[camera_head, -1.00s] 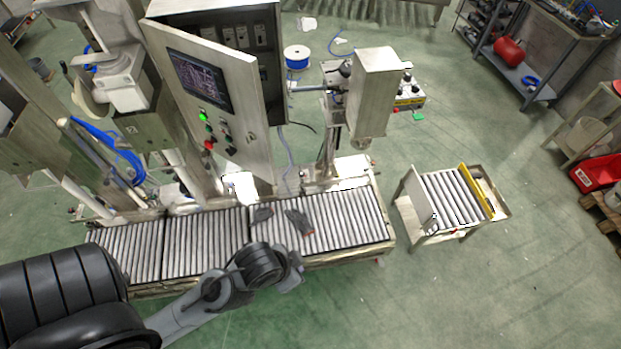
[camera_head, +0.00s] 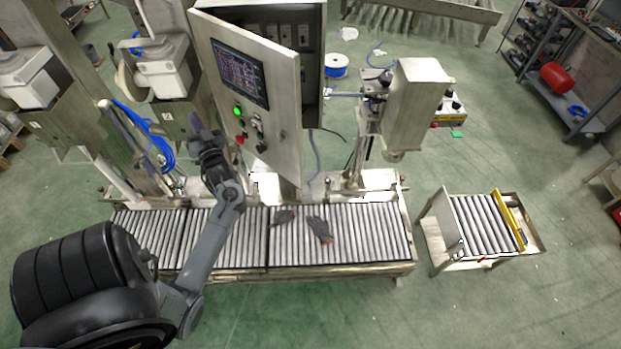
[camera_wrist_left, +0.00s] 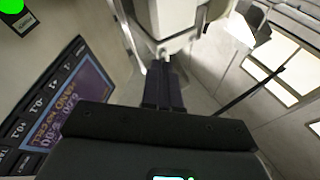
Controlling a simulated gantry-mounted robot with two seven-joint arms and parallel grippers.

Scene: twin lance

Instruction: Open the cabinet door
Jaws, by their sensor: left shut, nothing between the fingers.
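The cabinet door (camera_head: 287,122) is grey metal with a screen, a lit green button and a red button on its face. It stands ajar, with its right edge swung out from the cabinet (camera_head: 310,35), and part of the dark interior shows. My left gripper (camera_head: 197,124) is raised just left of the door, near the button panel. In the left wrist view the fingers (camera_wrist_left: 163,88) are together and empty. Whether the gripper touches the door cannot be told. My right gripper is out of view.
A roller conveyor (camera_head: 365,232) runs below the door, with dark gloves (camera_head: 320,229) on it. A metal box on a stand (camera_head: 417,100) is right of the door. Green floor lies open at the front.

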